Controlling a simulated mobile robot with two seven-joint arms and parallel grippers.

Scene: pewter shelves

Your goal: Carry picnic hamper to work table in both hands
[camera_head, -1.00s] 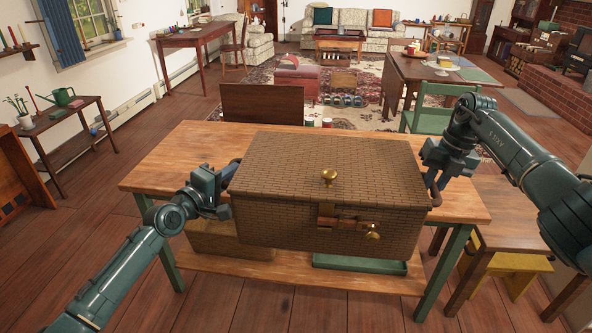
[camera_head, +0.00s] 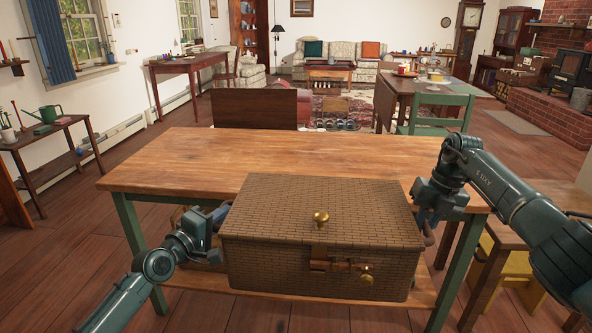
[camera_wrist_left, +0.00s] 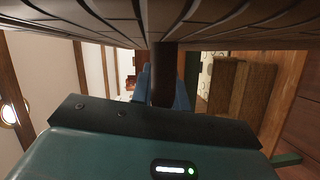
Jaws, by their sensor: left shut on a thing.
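The picnic hamper (camera_head: 318,205) is a brown woven box with a flat lid, brass knob and front latch. It is level in the head view, in front of the work table (camera_head: 270,155), covering part of its front edge. My left gripper (camera_head: 222,215) is at the hamper's left side, shut on its handle. In the left wrist view the hamper's weave (camera_wrist_left: 100,22) fills the top and the dark handle (camera_wrist_left: 164,75) runs down at the gripper. My right gripper (camera_head: 428,222) is at the right-side handle; its fingers are hidden.
The visible tabletop is bare. A brown panel (camera_head: 254,108) stands behind it, and a green chair (camera_head: 438,116) is behind right. A wooden table and yellow stool (camera_head: 512,262) are close on the right. A side table (camera_head: 50,147) with a watering can is at left.

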